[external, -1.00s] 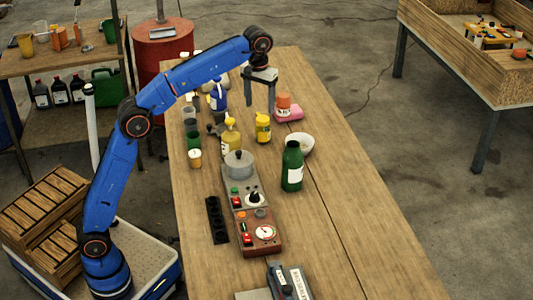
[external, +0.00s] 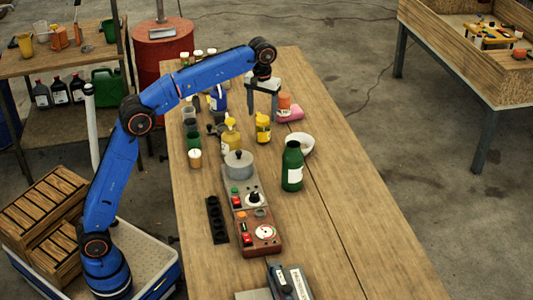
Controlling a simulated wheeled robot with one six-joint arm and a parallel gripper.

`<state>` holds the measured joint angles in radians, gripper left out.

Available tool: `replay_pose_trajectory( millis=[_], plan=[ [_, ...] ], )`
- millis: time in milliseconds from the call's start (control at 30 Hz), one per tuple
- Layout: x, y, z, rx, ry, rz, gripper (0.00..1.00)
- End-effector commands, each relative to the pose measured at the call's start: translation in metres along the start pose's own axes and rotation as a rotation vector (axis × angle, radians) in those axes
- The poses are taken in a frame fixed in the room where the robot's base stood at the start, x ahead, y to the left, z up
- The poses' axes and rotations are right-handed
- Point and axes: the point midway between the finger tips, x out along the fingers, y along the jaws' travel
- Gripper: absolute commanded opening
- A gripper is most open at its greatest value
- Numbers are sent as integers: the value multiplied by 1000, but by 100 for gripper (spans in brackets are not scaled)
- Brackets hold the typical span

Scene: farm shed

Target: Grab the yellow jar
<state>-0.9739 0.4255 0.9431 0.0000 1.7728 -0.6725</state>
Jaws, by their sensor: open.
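A white bowl (external: 300,144) and a green bottle (external: 292,167) stand nearer. The table's right side is clear.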

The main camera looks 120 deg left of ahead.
Motion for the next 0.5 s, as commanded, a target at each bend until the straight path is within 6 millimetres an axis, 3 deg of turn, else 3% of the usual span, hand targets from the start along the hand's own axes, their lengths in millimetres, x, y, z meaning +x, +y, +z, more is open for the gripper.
replay_pose_trajectory(
  millis=[333, 500],
  plan=[
    [29, 0, 0, 0, -1, -2, 67],
    [53, 0, 1, 0, -1, -1, 67]
  ],
)
